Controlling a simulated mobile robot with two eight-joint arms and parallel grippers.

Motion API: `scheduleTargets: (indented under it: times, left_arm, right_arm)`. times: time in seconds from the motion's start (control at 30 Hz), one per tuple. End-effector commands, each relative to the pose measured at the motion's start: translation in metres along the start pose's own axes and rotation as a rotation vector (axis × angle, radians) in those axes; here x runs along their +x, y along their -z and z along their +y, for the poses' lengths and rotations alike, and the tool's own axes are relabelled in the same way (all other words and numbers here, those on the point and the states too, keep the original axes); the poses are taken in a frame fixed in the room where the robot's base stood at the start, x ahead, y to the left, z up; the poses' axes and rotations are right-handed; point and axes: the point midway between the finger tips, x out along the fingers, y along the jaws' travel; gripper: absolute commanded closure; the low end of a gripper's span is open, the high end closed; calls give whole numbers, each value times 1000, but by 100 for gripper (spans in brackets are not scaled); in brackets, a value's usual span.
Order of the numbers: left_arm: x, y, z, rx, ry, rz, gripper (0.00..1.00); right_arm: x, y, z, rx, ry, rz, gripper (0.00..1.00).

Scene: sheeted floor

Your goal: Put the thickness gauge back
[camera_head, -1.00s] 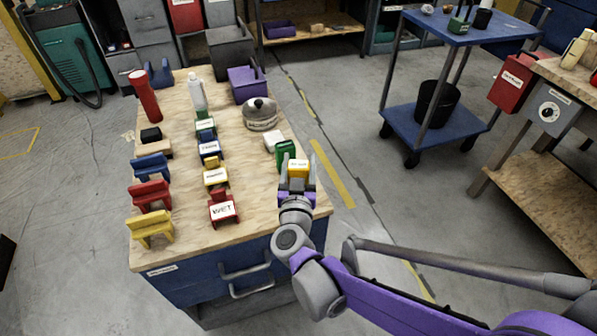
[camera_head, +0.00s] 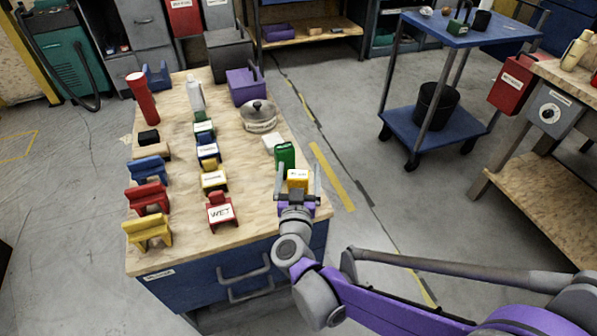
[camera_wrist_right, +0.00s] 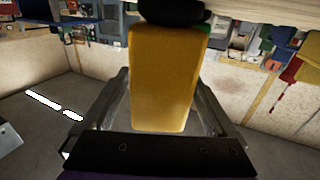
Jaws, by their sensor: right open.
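A yellow block-shaped tool, which looks like the thickness gauge (camera_head: 298,177), is at the right front of the wooden bench. In the right wrist view its yellow body (camera_wrist_right: 167,75) has a black part at the upper end. My right gripper (camera_head: 298,185) is open, with one finger on each side of the tool. The wrist view shows gaps between the yellow body and both fingers (camera_wrist_right: 165,110). The gripper hides the tool's lower part in the head view, so I cannot tell how it rests. My left gripper is not in view.
A green tool (camera_head: 285,156) stands just behind the yellow one, with a white block (camera_head: 273,144) beside it. A red stand marked WET (camera_head: 221,212) is to the left. Blue, red and yellow holders (camera_head: 147,231) line the bench's left side. A lidded pot (camera_head: 259,118) stands farther back.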

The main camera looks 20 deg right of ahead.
Motion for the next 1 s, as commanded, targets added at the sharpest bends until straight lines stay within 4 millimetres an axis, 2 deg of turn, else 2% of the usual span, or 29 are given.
scheduleTargets:
  times: [0.07, 0.17, 0.5, 0.63, 0.8, 1.0]
  left_arm:
    - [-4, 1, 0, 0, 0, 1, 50]
    - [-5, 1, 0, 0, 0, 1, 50]
    - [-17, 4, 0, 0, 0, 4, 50]
    - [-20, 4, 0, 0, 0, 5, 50]
    - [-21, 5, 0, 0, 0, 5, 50]
    - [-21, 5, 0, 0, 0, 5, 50]
  right_arm:
    - [0, 5, 0, 0, 0, 0, 8]
    - [-13, 4, -1, 0, 3, 0, 8]
    - [-85, 4, -1, 2, 4, 0, 8]
    - [-105, 4, -2, 1, 4, 0, 8]
    - [-119, 3, 0, 1, 1, 0, 8]
    - [-119, 9, -4, 7, 41, 12, 8]
